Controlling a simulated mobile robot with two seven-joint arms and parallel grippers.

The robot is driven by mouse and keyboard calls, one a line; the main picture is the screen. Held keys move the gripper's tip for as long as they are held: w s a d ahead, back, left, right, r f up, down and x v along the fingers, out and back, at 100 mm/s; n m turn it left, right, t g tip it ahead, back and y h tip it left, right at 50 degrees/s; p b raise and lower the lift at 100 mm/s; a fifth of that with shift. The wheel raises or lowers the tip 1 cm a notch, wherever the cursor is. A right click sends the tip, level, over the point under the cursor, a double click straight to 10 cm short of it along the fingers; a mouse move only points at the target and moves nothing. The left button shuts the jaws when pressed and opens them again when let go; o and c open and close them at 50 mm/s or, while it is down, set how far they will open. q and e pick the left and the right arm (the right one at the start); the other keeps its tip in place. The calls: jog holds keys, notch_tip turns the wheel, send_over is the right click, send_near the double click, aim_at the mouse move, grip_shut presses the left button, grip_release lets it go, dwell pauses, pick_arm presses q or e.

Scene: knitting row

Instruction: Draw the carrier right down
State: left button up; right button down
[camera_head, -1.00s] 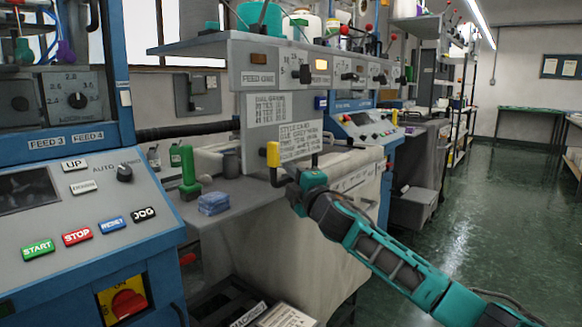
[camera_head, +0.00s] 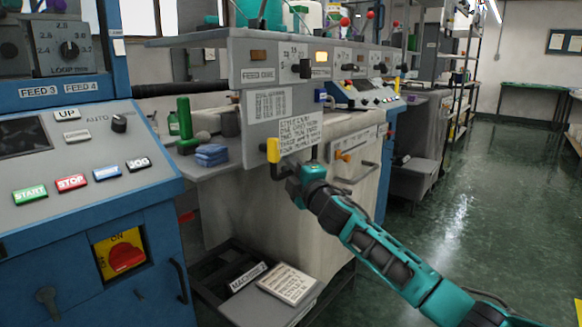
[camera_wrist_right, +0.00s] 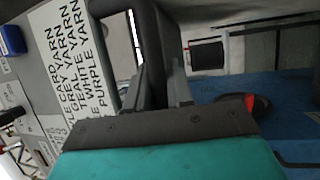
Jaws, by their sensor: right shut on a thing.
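The carrier looks to be the grey plate with two printed cards (camera_head: 266,106), hanging under the machine's FEED panel in the head view. A dark bar handle runs along its lower edge, and its black frame also shows in the wrist view (camera_wrist_right: 163,40). A yellow-topped lever (camera_head: 273,151) stands at the plate's lower left. My right gripper (camera_head: 293,181) is at the plate's lower edge, shut on the dark handle. In the wrist view its fingers (camera_wrist_right: 155,92) meet that frame, and the grip is partly hidden. My left gripper is not in view.
A grey shelf with a blue cloth stack (camera_head: 211,155) and a green-handled tool (camera_head: 185,125) is left of the plate. A blue control console (camera_head: 85,170) fills the left. A booklet (camera_head: 287,284) lies low below. The floor at right is clear.

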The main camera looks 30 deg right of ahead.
jog(key=shift+a+f, duration=0.1)
jog(key=shift+f, duration=0.45)
jog(key=c, duration=1.1)
grip_release()
jog(key=shift+r, duration=0.15)
jog(key=shift+r, duration=0.1)
pick_arm(q)
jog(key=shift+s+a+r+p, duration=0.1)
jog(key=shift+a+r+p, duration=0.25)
jog(key=shift+p, duration=0.55)
pick_arm(e)
jog(key=s+f, duration=0.2)
jog(key=s, duration=1)
jog(key=shift+s+f, duration=0.2)
jog(key=shift+s, duration=0.1)
